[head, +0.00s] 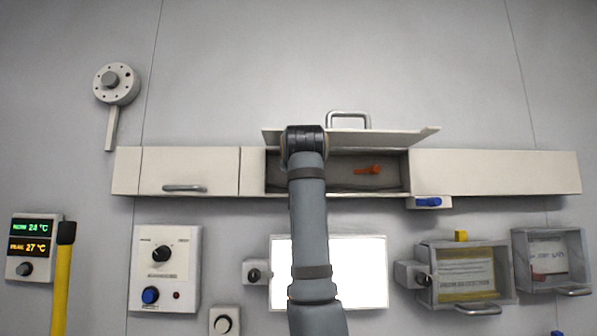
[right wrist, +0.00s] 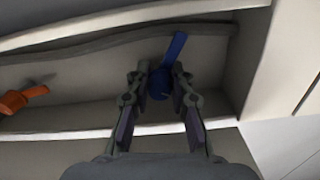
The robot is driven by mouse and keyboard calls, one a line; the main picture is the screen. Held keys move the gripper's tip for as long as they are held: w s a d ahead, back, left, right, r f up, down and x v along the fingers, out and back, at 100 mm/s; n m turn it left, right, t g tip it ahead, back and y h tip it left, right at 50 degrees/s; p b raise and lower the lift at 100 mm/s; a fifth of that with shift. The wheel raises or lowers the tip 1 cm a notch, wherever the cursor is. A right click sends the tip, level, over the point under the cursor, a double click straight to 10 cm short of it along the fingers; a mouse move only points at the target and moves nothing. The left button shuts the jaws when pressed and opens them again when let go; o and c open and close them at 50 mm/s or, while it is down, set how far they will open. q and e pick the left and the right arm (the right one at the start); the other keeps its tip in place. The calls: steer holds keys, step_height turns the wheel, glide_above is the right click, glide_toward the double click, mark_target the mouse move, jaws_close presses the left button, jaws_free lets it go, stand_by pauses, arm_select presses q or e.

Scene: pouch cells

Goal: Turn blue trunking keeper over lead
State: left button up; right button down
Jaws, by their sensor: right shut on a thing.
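The blue trunking keeper (right wrist: 160,82) is inside the open trunking, with a round hub and a flat arm. Its arm points up and slightly right in the right wrist view, and its tip overlaps the grey lead (right wrist: 110,42). My right gripper (right wrist: 160,76) has its fingers on both sides of the hub, shut on it. In the head view my right arm hides this keeper and the gripper's fingertips. An orange keeper (head: 368,170) sits farther right in the trunking; it also shows at the left in the right wrist view (right wrist: 22,98). My left gripper is not in view.
The trunking lid (head: 390,138) stands open with its handle (head: 348,118) above. Another blue lever (head: 428,202) is on a small white plate below right. A bright panel (head: 358,270), switch box (head: 165,268) and clear-fronted boxes (head: 465,243) sit below.

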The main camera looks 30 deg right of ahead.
steer(key=n, duration=0.3)
steer(key=shift+f+n, duration=0.15)
steer(key=shift+n, duration=1.95)
steer(key=c, duration=1.2)
jaws_free()
steer(key=shift+o, duration=0.2)
steer(key=shift+s, duration=0.1)
